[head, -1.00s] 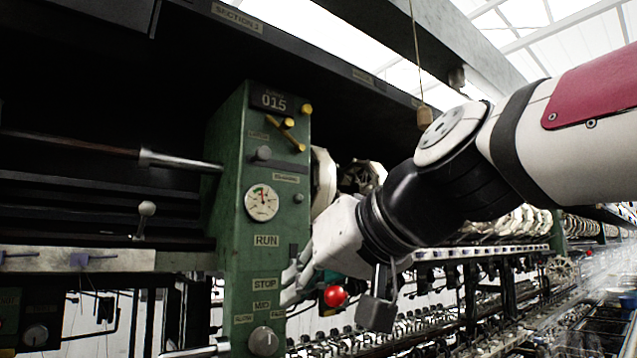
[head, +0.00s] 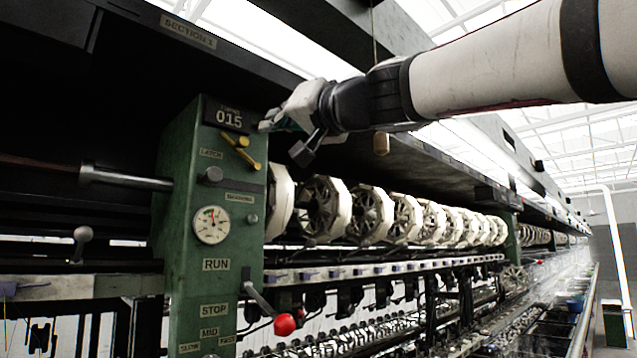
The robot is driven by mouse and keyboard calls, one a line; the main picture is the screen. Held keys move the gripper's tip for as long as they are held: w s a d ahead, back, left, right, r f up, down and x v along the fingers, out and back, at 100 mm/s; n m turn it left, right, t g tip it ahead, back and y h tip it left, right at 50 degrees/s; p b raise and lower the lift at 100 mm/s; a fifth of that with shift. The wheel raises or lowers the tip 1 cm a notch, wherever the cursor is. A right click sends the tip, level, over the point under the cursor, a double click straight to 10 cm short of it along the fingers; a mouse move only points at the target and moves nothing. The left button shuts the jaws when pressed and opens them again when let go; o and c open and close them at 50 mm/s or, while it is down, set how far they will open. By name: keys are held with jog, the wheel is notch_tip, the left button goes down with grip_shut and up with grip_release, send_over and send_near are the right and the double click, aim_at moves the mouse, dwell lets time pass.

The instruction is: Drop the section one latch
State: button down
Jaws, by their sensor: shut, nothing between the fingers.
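The green control post (head: 214,240) stands left of centre in the head view, under a SECTION 1 sign. Near its top, below the 015 counter (head: 229,119), is the brass-yellow latch lever (head: 247,160), slanting down to the right, with a yellow peg (head: 242,142) above it. A LATCH label (head: 211,154) sits to the left of the lever. My gripper (head: 268,126) is shut and empty, its fingertips pointing left at the post's upper right edge, level with the counter and a little above the latch. Whether the fingertips touch the post cannot be told.
A lever with a red ball (head: 285,323) sticks out from the post's lower right side. A dial gauge (head: 211,225) and a grey knob (head: 210,174) are on the post face. A wooden pull (head: 381,143) hangs on a cord behind my arm. White reels (head: 325,209) line the right.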

aim_at(246, 139)
jog(key=p+x, duration=0.4)
jog(key=x, duration=0.4)
jog(key=shift+a, duration=0.25)
jog(key=shift+s+a+f+b, duration=0.15)
jog(key=shift+f+b, duration=0.4)
jog(key=shift+b, duration=0.3)
dwell(0.3)
jog(key=shift+s+a+f+b, duration=0.15)
jog(key=shift+a+f+b, duration=0.05)
jog(key=shift+f+b, duration=0.65)
jog(key=shift+s+a+r+p, duration=0.1)
jog(key=shift+s+r+p, duration=0.15)
jog(key=shift+r+p, duration=0.5)
jog(key=b+v, duration=1)
jog(key=v, duration=0.6)
jog(key=shift+b, duration=0.35)
jog(key=shift+w+r, duration=0.1)
